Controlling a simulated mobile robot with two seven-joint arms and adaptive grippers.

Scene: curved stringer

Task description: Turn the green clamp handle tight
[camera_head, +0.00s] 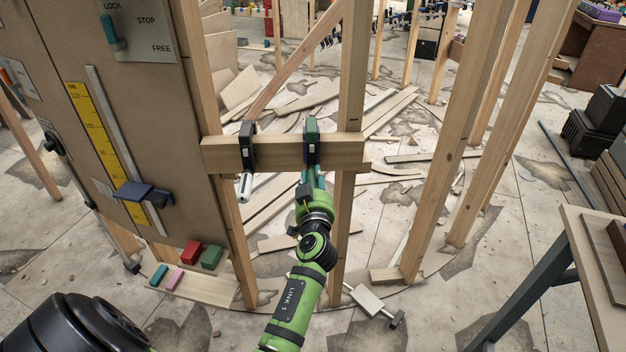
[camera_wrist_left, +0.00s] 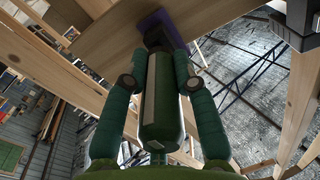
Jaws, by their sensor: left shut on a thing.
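The clamp with green on it (camera_head: 312,142) sits on the horizontal wooden board (camera_head: 285,158), at the upright post. Its green handle (camera_wrist_left: 162,118) is a thick cylinder in the left wrist view, pointing toward the camera. My left gripper (camera_head: 313,184) is just below the clamp, its teal fingers on both sides of the handle and shut on it. In the left wrist view the gripper (camera_wrist_left: 160,76) is lined up along the handle. The handle is mostly hidden by the gripper in the head view. My right gripper is not in view.
A black clamp with a pale handle (camera_head: 247,150) sits on the same board to the left. A brown panel (camera_head: 150,130) with a yellow scale stands at left. Wooden posts (camera_head: 475,130) rise at right. A table (camera_head: 590,262) stands at lower right. Loose planks litter the floor behind.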

